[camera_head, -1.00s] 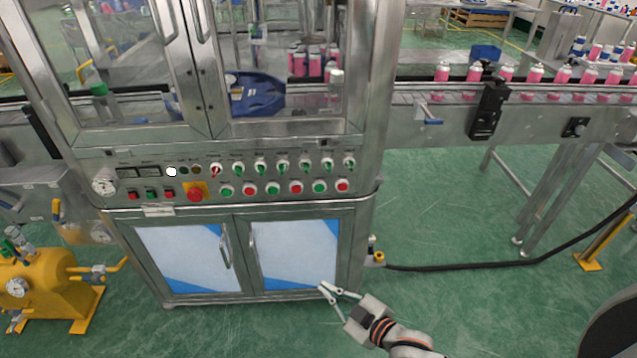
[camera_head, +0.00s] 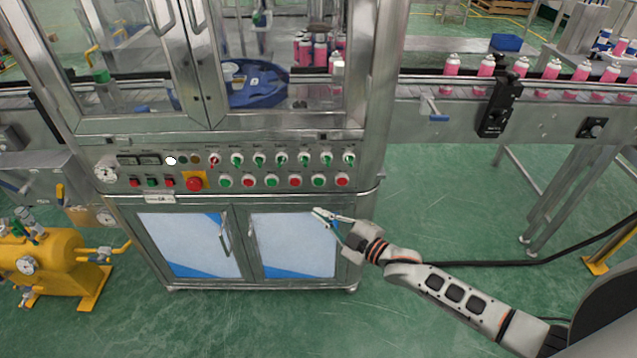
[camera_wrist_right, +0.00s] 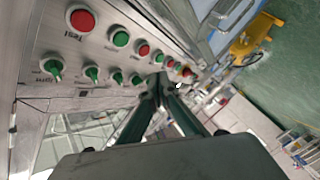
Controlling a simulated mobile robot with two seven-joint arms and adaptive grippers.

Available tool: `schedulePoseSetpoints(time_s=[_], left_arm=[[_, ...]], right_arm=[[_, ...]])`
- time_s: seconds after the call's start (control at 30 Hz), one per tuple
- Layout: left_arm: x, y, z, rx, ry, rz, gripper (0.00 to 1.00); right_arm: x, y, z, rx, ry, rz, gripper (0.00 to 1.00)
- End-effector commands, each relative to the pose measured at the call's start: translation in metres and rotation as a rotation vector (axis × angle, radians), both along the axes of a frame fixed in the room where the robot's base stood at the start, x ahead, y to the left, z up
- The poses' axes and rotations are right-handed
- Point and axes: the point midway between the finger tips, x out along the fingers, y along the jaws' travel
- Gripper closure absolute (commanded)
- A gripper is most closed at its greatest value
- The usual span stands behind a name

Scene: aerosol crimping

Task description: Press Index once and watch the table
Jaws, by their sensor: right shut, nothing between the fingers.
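The control panel (camera_head: 115,174) on the front of the steel machine holds a row of green and red push buttons (camera_head: 271,181) below a row of selector knobs (camera_head: 260,160). I cannot read which button is Index; in the right wrist view one red button (camera_wrist_right: 82,19) carries the label "Test". The blue round table (camera_head: 262,92) shows behind the machine's glass, with pink cans near its back. My right gripper (camera_head: 317,212) is shut and empty, in front of the right cabinet door and below the button row. Its fingertips (camera_wrist_right: 162,86) meet in the wrist view. My left gripper is not in view.
A red emergency button on a yellow plate (camera_head: 194,182) sits left in the button row. A conveyor (camera_head: 455,108) with pink cans (camera_head: 486,66) runs off to the right. A yellow pump (camera_head: 50,252) stands at lower left.

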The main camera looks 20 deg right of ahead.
Motion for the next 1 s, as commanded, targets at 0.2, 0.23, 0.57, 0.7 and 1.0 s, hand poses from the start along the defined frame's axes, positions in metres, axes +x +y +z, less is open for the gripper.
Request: schedulePoseSetpoints(time_s=[0.2, 0.23, 0.57, 0.7, 1.0], left_arm=[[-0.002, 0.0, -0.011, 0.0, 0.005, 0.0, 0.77], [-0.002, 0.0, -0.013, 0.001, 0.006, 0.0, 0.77], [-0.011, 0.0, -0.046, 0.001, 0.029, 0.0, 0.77], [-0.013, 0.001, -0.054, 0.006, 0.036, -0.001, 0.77], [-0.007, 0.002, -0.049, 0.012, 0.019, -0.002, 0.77]], right_arm=[[0.012, -0.004, -0.002, -0.002, -0.001, 0.0, 1.0], [0.016, -0.005, -0.002, -0.002, -0.001, 0.0, 1.0], [0.057, -0.017, -0.005, -0.002, 0.002, 0.0, 1.0], [0.071, -0.021, -0.003, -0.001, 0.001, 0.0, 1.0], [0.084, -0.025, -0.001, 0.0, 0.001, -0.001, 1.0]])
